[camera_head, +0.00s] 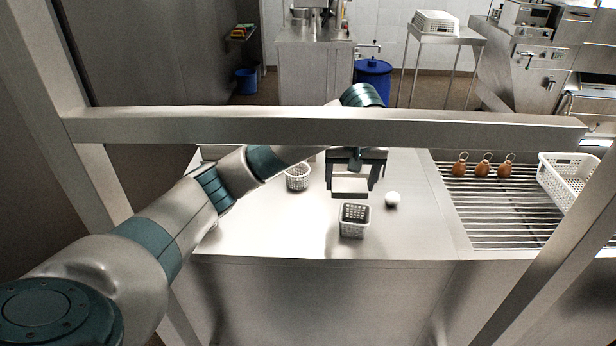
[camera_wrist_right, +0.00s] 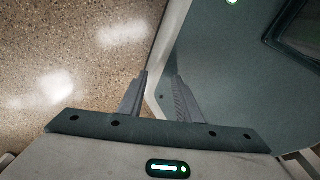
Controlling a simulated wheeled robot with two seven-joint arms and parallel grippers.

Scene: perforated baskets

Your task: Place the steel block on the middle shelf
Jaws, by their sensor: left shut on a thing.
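My left gripper (camera_head: 356,178) hangs over the steel table in the head view, its fingers pointing down and shut on a pale grey block that I take to be the steel block (camera_head: 350,185). The block is held above the table, just behind a small white basket (camera_head: 353,229) with a dark item in it. My right gripper (camera_wrist_right: 158,85) shows in the right wrist view, its two fingers apart with nothing between them, above speckled floor and beside a teal panel. I cannot make out a middle shelf for certain.
A metal frame bar (camera_head: 320,128) crosses in front of the table, with slanting posts on both sides. A round white basket (camera_head: 298,183) and a white ball (camera_head: 392,199) are on the table. A slatted rack (camera_head: 490,222) at right holds brown tagged items and a white basket (camera_head: 562,180).

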